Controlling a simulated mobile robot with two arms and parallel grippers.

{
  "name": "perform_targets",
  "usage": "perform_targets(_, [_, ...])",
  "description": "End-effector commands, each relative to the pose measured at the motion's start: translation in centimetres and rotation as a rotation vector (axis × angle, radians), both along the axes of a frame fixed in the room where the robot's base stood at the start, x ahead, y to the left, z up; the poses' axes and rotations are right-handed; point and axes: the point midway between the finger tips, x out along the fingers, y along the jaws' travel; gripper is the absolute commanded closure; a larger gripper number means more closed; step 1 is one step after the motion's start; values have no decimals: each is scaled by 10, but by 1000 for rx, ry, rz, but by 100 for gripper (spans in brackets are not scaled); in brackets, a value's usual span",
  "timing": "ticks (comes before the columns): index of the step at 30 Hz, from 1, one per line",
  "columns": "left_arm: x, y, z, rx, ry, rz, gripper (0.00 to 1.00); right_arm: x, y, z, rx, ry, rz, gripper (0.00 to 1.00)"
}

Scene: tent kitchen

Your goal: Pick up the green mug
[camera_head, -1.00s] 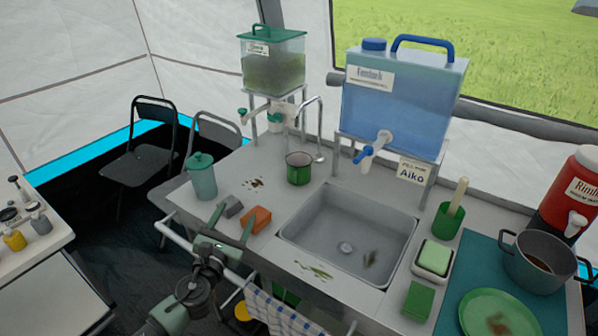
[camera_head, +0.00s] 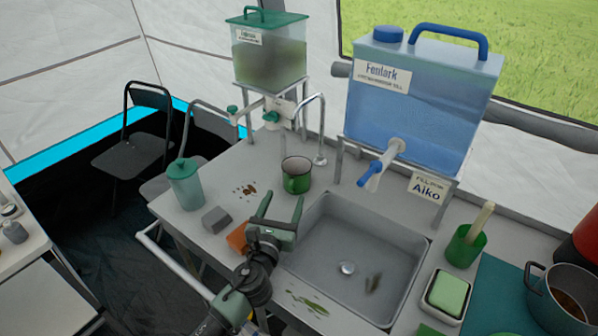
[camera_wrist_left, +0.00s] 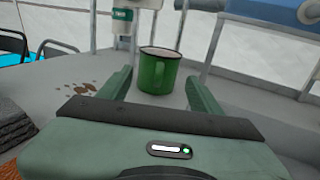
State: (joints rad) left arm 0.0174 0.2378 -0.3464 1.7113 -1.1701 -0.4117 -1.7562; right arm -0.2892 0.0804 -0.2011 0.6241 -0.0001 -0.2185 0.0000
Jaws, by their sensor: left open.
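The green mug (camera_head: 296,175) stands upright on the grey counter, behind the sink's back left corner. It also shows in the left wrist view (camera_wrist_left: 158,72), ahead of the fingers and between their lines, with its handle facing me. My left gripper (camera_head: 282,206) is open and empty, just in front of the mug, with its fingers pointing at it. In the left wrist view the left gripper (camera_wrist_left: 158,88) has its fingers spread on either side of the mug's near side; I cannot tell whether they touch it. My right gripper is not in view.
The sink (camera_head: 355,262) is right of the gripper. An orange sponge (camera_head: 237,238), a grey block (camera_head: 216,220) and a lidded green cup (camera_head: 185,185) are at left. The green dispenser's stand and a metal faucet (camera_head: 320,130) rise behind the mug. The blue water container (camera_head: 415,110) stands behind the sink.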

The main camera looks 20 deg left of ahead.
Motion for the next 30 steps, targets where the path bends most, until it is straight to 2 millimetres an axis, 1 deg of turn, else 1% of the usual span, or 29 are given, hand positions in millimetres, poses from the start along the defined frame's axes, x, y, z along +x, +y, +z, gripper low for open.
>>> perform_targets(1, [5, 0, 0, -1, 0, 1, 36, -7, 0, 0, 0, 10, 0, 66])
perform_targets(3, [13, 1, 1, -1, -2, 1, 36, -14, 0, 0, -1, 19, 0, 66])
perform_targets(6, [24, 1, 0, -1, -1, 1, 36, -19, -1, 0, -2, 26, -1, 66])
perform_targets(8, [31, 1, 0, -2, -1, 1, 36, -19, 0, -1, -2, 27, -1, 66])
perform_targets(12, [52, 2, -3, -1, -1, 2, 36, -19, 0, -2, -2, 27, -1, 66])
perform_targets(16, [69, 2, -3, 0, -2, 1, 36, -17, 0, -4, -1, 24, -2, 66])
perform_targets(20, [76, 2, -3, 0, -1, 0, 36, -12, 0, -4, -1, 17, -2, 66])
perform_targets(26, [76, 2, -3, 0, -1, 0, 36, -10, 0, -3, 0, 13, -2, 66])
perform_targets(27, [76, 2, -3, 0, -1, 0, 47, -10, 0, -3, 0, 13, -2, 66])
perform_targets(29, [76, 2, -3, 0, -1, 0, 64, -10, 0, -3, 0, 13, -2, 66])
perform_targets(30, [76, 2, -3, 0, -1, 0, 75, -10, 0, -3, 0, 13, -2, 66])
